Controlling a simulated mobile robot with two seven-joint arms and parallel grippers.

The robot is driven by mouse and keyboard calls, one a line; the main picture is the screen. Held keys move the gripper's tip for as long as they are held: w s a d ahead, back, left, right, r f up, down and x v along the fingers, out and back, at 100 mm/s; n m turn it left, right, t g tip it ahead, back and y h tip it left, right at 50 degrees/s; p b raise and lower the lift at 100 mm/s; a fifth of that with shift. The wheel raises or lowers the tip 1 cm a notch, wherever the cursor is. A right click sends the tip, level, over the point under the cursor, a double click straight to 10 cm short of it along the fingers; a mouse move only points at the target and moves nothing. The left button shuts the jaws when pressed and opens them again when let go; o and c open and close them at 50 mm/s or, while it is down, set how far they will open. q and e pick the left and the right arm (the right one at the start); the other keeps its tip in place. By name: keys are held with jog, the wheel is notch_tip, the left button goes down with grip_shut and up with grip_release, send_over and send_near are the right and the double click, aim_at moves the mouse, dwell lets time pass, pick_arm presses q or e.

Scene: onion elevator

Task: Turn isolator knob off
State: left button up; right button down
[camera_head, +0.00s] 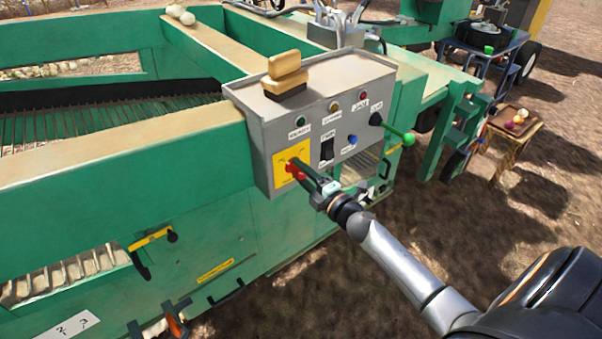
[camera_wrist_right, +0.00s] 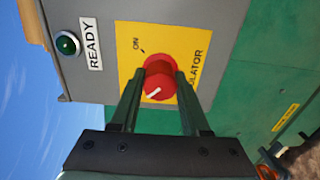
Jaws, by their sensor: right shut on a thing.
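The red isolator knob (camera_head: 294,169) sits on a yellow plate (camera_head: 281,176) at the lower left of the grey control box (camera_head: 256,119). My right gripper (camera_head: 301,171) reaches it from the lower right and is shut on it. In the right wrist view the knob (camera_wrist_right: 158,80) sits between the two dark fingers (camera_wrist_right: 158,92). Its white pointer line slants and does not line up with the tick beside the word ON. The lettering on the plate is partly hidden by a finger. My left gripper is not in view.
A green lamp (camera_wrist_right: 68,43) labelled READY is near the knob. A black switch (camera_head: 327,149), a blue button (camera_head: 352,139) and a green-tipped lever (camera_head: 398,132) share the panel.

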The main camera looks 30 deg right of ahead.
dwell(0.4)
jog(key=shift+c, duration=1.9)
grip_release()
jog(key=s+d, duration=0.1)
jog(key=s, duration=1.1)
jog(key=shift+s+b, duration=0.25)
jog(key=shift+b, duration=0.15)
jog(key=s+a+f+m+g+p, duration=0.4)
jog(key=s+a+f+m+g, duration=0.5)
jog(key=s+a+f+m, duration=0.6)
jog(key=a+m, duration=0.2)
jog(key=a, duration=0.1)
jog(key=shift+a+f+y+p, duration=0.15)
jog(key=shift+a+y+p, duration=0.1)
jog(key=shift+y+p, duration=0.15)
jog(key=shift+c, duration=0.3)
